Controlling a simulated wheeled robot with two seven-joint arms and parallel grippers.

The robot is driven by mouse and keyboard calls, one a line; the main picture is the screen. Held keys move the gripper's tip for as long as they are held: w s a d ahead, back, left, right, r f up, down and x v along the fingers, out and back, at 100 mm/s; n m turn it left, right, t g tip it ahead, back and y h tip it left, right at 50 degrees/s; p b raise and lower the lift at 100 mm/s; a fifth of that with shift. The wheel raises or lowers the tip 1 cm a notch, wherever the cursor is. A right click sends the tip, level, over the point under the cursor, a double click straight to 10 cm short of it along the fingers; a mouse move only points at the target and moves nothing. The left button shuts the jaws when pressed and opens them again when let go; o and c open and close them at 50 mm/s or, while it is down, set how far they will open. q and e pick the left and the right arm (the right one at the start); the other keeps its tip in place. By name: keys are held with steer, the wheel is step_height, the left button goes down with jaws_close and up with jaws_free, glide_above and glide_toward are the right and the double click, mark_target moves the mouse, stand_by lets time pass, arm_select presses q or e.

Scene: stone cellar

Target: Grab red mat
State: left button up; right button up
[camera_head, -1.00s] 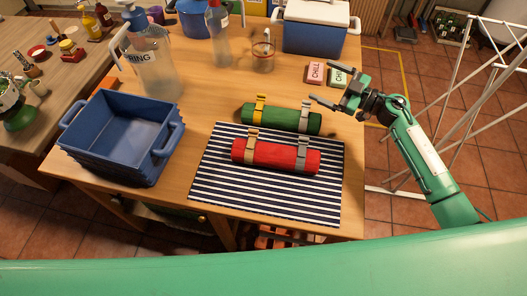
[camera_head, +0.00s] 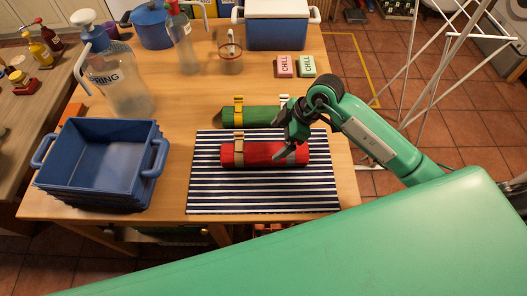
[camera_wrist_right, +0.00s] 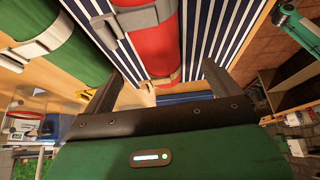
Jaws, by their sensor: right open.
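The red mat (camera_head: 262,154) is a rolled cylinder with two straps, lying on a navy-and-white striped cloth (camera_head: 262,199) on the wooden table. It also shows in the right wrist view (camera_wrist_right: 153,38), between and beyond my fingers. My right gripper (camera_head: 283,143) is open above the right part of the red mat and hides some of it. Its two fingers also show in the right wrist view (camera_wrist_right: 160,92), with nothing held between them. A green rolled mat (camera_head: 253,115) lies just behind the red one, partly hidden by the gripper. My left gripper is not in view.
Blue stacked crates (camera_head: 100,165) stand on the left of the table. Behind are a large spray bottle (camera_head: 122,85), a clear cup (camera_head: 230,60), pink (camera_head: 285,66) and green (camera_head: 308,66) CHILL packs, and a blue-and-white cooler (camera_head: 276,28).

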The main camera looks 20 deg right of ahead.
mark_target(269, 148)
steer(key=x, duration=0.3)
steer(key=shift+a+f, duration=0.25)
steer(key=shift+w+a+f+p, duration=0.15)
steer(key=shift+f+p, duration=0.2)
steer(key=shift+f, duration=0.2)
steer(key=x, duration=0.1)
steer(key=p+x, duration=0.1)
steer(key=x, duration=0.1)
steer(key=shift+d+f, duration=0.25)
steer(key=shift+f, duration=0.15)
steer(key=shift+w+a+f, duration=0.1)
steer(key=shift+a+f, duration=0.1)
steer(key=shift+f, duration=0.2)
steer(key=shift+c, duration=0.2)
steer(key=c, duration=1.3)
steer(key=shift+r, duration=0.1)
steer(key=shift+c, duration=0.2)
